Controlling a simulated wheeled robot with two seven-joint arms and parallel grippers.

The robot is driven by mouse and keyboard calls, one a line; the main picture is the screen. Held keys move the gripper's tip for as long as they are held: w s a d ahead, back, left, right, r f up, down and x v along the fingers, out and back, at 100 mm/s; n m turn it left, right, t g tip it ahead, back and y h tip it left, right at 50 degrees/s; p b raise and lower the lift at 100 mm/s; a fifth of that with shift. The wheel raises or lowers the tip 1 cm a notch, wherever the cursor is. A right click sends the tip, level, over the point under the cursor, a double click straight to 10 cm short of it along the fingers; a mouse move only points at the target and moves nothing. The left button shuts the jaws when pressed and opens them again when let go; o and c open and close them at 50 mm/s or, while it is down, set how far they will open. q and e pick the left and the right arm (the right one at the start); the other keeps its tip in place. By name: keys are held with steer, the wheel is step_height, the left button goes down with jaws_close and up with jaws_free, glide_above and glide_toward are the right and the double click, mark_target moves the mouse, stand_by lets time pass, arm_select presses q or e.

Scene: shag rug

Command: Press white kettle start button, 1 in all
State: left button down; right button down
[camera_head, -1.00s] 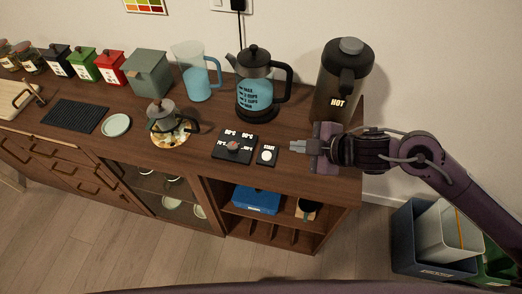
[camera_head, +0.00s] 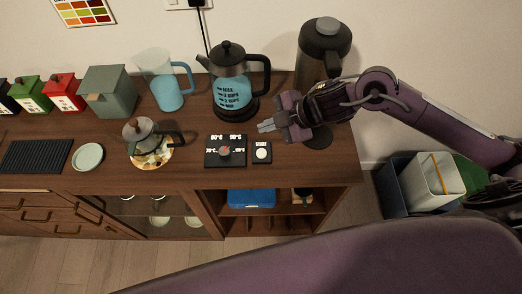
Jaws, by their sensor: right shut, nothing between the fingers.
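The start button (camera_head: 262,153) is a round white knob on a small black panel labelled START, on the wooden cabinet top. The kettle (camera_head: 232,92) is glass with blue water, a black lid and a black handle, and stands behind the panels. A black temperature panel (camera_head: 213,159) with a reddish dial lies just left of the start panel. My right gripper (camera_head: 265,126) is shut and empty, its fingertips pointing left, just behind and above the start button and apart from it in the picture. My left gripper is not in view.
A tall dark HOT dispenser (camera_head: 312,68) stands behind my right arm. A small glass teapot (camera_head: 140,131) on a patterned coaster, a blue-handled jug (camera_head: 160,82) and a grey-green box (camera_head: 107,98) stand to the left. Bins (camera_head: 432,180) stand on the floor at right.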

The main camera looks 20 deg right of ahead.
steer(key=b, duration=0.7)
glide_above(265, 153)
step_height(265, 153, down, 7)
steer(key=shift+d+f, duration=0.1)
steer(key=shift+d, duration=0.05)
steer(key=shift+f+b, duration=0.4)
steer(key=shift+f, duration=0.45)
stand_by(0.7)
steer(key=shift+f, duration=0.1)
steer(key=shift+f, duration=0.3)
